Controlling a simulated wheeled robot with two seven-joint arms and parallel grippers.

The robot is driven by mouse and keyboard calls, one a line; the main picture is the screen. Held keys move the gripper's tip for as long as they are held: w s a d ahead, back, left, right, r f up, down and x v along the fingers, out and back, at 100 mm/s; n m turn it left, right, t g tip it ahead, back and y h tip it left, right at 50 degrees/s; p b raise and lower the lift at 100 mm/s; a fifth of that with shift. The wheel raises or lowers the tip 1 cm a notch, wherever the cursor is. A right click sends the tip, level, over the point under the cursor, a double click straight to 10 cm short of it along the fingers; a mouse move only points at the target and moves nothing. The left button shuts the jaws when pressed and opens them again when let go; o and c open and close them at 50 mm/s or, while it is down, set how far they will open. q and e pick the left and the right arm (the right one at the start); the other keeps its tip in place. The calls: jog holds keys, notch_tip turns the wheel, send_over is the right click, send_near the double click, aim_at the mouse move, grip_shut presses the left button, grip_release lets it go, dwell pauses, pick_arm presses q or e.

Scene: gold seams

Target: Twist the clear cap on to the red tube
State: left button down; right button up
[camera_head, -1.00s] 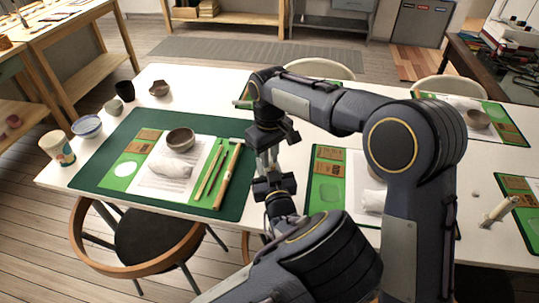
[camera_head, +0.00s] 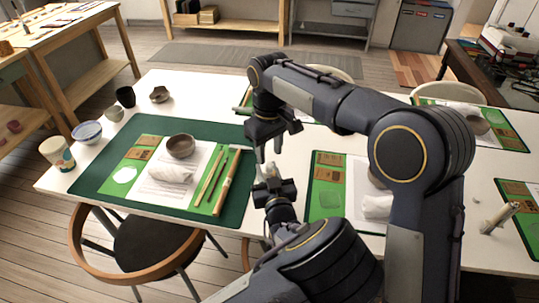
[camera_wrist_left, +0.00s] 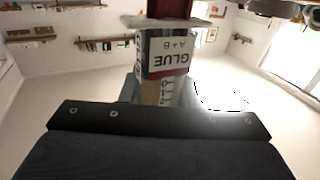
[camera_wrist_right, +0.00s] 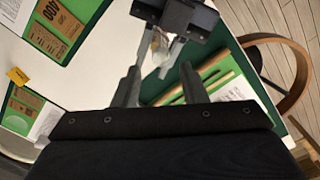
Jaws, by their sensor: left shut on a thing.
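My left gripper (camera_head: 268,174) points up over the table's near edge. It is shut on the tube, whose "GLUE A+B" label (camera_wrist_left: 168,57) faces the left wrist view. Above the label are a pale flange and a dark red part (camera_wrist_left: 168,9). My right gripper (camera_head: 269,151) points down just above it. Its fingers (camera_wrist_right: 160,88) are spread, one to each side of the tube's end (camera_wrist_right: 163,64) in the right wrist view, and appear apart from it. I cannot make out the clear cap; whether it sits on the tube is unclear.
A dark green mat (camera_head: 95,180) on the white table holds a brown bowl (camera_head: 181,146), a wrapped lump (camera_head: 171,173) and wooden tools. Cups and bowls stand at the left edge. A chair (camera_head: 150,243) stands in front. My right arm blocks the table's right middle.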

aim_at(270, 164)
notch_tip(270, 164, up, 4)
jog(key=n, duration=0.3)
jog(key=shift+f, duration=0.25)
jog(key=shift+f, duration=4.05)
grip_shut()
grip_release()
